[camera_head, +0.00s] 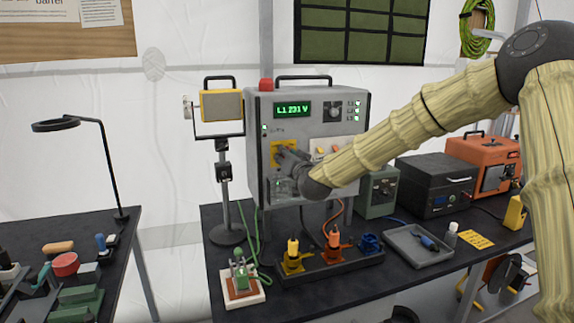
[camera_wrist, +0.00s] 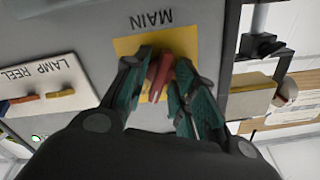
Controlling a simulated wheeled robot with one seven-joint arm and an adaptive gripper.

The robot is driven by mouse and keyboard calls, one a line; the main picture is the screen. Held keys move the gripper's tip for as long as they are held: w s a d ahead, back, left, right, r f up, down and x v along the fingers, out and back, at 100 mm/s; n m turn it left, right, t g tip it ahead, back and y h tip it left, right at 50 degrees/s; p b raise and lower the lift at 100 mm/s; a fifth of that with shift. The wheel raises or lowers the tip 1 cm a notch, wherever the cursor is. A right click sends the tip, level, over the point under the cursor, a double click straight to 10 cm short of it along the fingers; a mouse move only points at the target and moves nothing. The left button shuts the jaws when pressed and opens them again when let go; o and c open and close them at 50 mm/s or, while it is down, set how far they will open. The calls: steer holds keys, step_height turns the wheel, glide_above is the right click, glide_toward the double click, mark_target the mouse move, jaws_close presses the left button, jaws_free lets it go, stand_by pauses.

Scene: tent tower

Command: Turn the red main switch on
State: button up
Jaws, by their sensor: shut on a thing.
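The red main switch (camera_wrist: 160,76) is a red handle on a yellow plate (camera_wrist: 126,46) marked MAIN, seen upside down in the wrist view. The handle lies nearly along the picture's vertical, slightly tilted. My gripper (camera_wrist: 161,66) has its teal fingers on both sides of the handle and is shut on it. In the head view my gripper (camera_head: 283,155) reaches the yellow plate (camera_head: 276,147) on the front of the grey power cabinet (camera_head: 262,118) and hides the handle. The cabinet's green display (camera_head: 293,109) reads L1 231 V, and several green lights glow.
The lamp reel switches (camera_wrist: 42,100) sit beside the main plate. A yellow lamp (camera_head: 221,105) on a stand is left of the cabinet. Plugs (camera_head: 293,257), a grey tray (camera_head: 415,245) and a black case (camera_head: 436,180) occupy the dark table (camera_head: 340,299). A gap separates the left bench (camera_head: 110,262).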

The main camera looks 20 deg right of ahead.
steer(key=m+b, duration=0.2)
steer(key=m, duration=0.1)
steer(key=shift+d+f+m, duration=0.1)
steer(key=shift+m, duration=0.2)
stand_by(0.3)
steer(key=o, duration=0.7)
steer(key=shift+c, duration=0.2)
steer(key=s, duration=1.2)
steer(key=shift+d, duration=0.25)
